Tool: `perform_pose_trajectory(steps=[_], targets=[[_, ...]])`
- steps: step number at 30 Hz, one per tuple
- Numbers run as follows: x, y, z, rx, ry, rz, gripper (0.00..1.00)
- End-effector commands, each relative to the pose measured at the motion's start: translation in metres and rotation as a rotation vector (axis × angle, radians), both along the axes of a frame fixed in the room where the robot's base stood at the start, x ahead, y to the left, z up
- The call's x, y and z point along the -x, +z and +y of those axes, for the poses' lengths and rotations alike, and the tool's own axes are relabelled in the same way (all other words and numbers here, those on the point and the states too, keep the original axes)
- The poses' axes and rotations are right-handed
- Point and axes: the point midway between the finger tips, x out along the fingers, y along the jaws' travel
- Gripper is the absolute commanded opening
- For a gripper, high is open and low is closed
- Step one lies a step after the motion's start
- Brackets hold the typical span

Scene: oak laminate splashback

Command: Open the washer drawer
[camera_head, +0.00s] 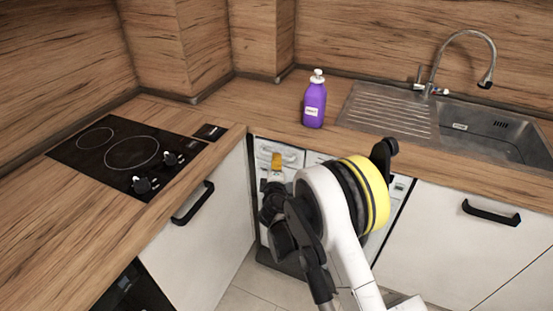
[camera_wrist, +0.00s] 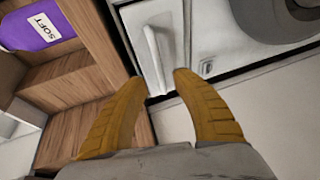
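The washer is a white front-loader under the counter corner. Its drawer (camera_wrist: 148,42) shows in the wrist view as a white panel with a raised, pale handle (camera_wrist: 155,58), and it looks closed. In the head view the drawer (camera_head: 291,156) is at the washer's upper left, partly behind my arm. My gripper (camera_wrist: 156,74) has yellow fingers spread apart with nothing between them. The handle shows beyond the gap between the fingertips; I cannot tell whether they touch it. In the head view a yellow fingertip of my gripper (camera_head: 277,161) shows in front of the drawer.
A purple soap bottle (camera_head: 314,101) stands on the wooden counter above the washer. A cooktop (camera_head: 125,153) is at left and a sink (camera_head: 489,129) at right. Black-handled cabinets (camera_head: 192,204) flank the washer. The washer's round door (camera_wrist: 280,18) lies beside the drawer.

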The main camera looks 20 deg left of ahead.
Motion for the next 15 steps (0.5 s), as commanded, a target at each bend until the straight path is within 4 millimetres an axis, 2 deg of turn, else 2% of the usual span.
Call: perform_pose_trajectory(steps=[1,6,10,15], targets=[[-0.011,-0.005,0.002,0.0,-0.002,0.0,0.33],[-0.038,-0.01,0.012,-0.001,-0.001,0.0,0.33],[-0.051,-0.012,0.016,0.0,-0.001,0.0,0.33],[-0.056,-0.011,0.018,0.0,-0.001,0.0,0.33]])
